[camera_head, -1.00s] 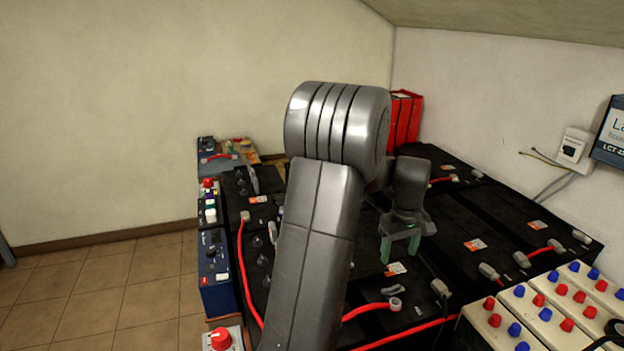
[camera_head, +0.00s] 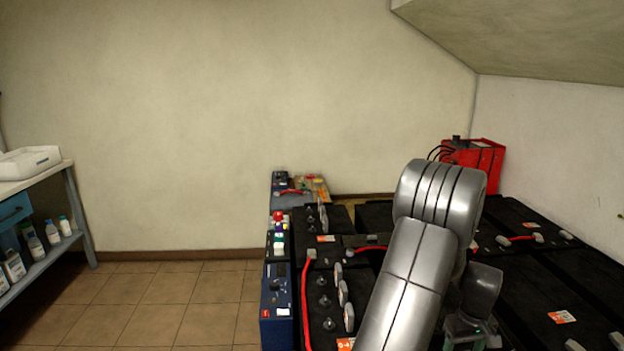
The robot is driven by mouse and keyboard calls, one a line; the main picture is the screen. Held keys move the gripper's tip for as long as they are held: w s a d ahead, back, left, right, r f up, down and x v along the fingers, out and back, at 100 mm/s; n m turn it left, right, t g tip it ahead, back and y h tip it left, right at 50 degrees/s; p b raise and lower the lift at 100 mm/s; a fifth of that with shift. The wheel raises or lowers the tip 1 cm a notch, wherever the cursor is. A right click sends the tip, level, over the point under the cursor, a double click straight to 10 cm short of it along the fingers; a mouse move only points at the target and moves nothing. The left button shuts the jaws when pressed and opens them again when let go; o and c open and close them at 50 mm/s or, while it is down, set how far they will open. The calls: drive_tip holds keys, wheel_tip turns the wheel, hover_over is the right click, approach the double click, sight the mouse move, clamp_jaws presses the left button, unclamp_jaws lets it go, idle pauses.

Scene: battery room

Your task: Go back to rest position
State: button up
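My gripper (camera_head: 472,338) is at the lower right in the head camera view, just right of my forearm and over the black batteries (camera_head: 560,290). Its fingers point down and show only in part, with a bit of green between or on them. The bottom edge of the picture and my arm hide the rest, so I cannot tell whether it is open or holds anything.
Red cables (camera_head: 305,310) run over the battery tops. A red case (camera_head: 474,160) stands at the back right. A blue unit (camera_head: 277,308) stands at the left end of the batteries. A shelf bench (camera_head: 68,185) with bottles is at far left. The tiled floor (camera_head: 170,300) between is clear.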

wheel_tip(320, 180, up, 14)
wheel_tip(320, 180, down, 14)
drive_tip(key=shift+f, duration=0.1)
drive_tip(key=m, duration=0.4)
drive_tip(key=shift+a+m, duration=0.1)
drive_tip(key=shift+m, duration=0.3)
drive_tip(key=m+p, duration=0.1)
drive_tip(key=m, duration=0.3)
drive_tip(key=shift+m, duration=0.3)
drive_tip(key=m+p, duration=0.1)
drive_tip(key=m, duration=0.3)
drive_tip(key=shift+w+a+m, duration=0.1)
drive_tip(key=shift+m, duration=0.2)
drive_tip(key=shift+w+m+p, duration=0.1)
drive_tip(key=shift+m+p, duration=0.4)
drive_tip(key=shift+m, duration=1.4)
